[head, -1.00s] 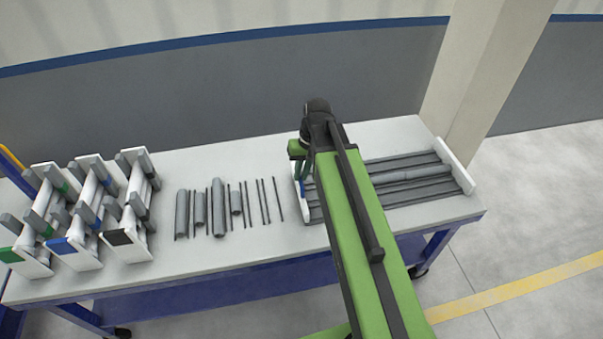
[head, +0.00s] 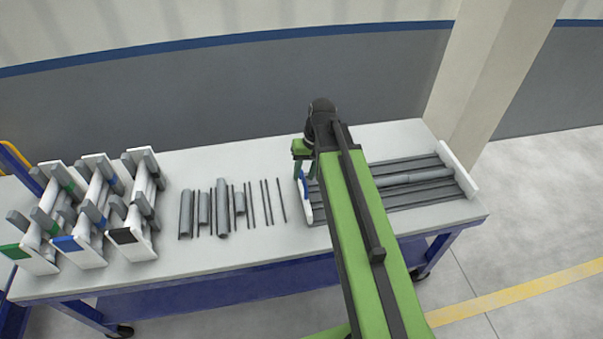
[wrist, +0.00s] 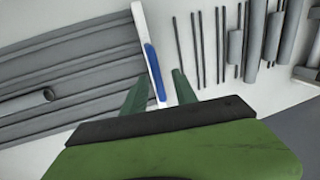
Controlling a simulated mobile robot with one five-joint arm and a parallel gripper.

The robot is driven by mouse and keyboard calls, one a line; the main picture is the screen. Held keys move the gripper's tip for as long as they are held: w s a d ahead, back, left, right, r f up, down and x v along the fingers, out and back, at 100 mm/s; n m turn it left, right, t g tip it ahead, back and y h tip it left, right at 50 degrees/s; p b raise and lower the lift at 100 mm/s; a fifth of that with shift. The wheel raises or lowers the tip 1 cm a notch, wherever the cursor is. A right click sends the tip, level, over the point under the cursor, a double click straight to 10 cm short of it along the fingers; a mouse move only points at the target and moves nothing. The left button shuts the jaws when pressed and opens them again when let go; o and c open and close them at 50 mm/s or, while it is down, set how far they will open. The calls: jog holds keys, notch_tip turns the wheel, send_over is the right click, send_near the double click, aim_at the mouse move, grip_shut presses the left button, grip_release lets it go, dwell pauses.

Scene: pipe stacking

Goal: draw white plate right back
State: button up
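A white plate with a blue strip stands upright at the left end of the grooved grey rack; in the head view this plate (head: 306,213) is partly hidden by my arm. In the wrist view the white plate (wrist: 141,32) runs down between my two green fingers, with its blue strip (wrist: 154,70) near them. My gripper (wrist: 158,90) is open, one finger on each side of the plate's near end. I cannot tell whether they touch it. In the head view my gripper (head: 306,172) is over that plate. Another white plate (head: 458,170) closes the rack's right end.
The grooved rack (head: 430,195) holds a grey pipe (head: 405,178). Left of it lie several loose grey pipes (head: 220,208) and thin rods (head: 267,203). Several white stands (head: 130,240) with grey pipes fill the table's left end. Bare table (head: 225,165) shows behind the loose pipes.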

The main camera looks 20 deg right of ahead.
jog(key=d+r+p, duration=0.3)
jog(key=r+p, duration=1.2)
jog(key=r, duration=0.1)
jog(key=shift+s, duration=0.15)
jog(key=shift+d+r, duration=0.1)
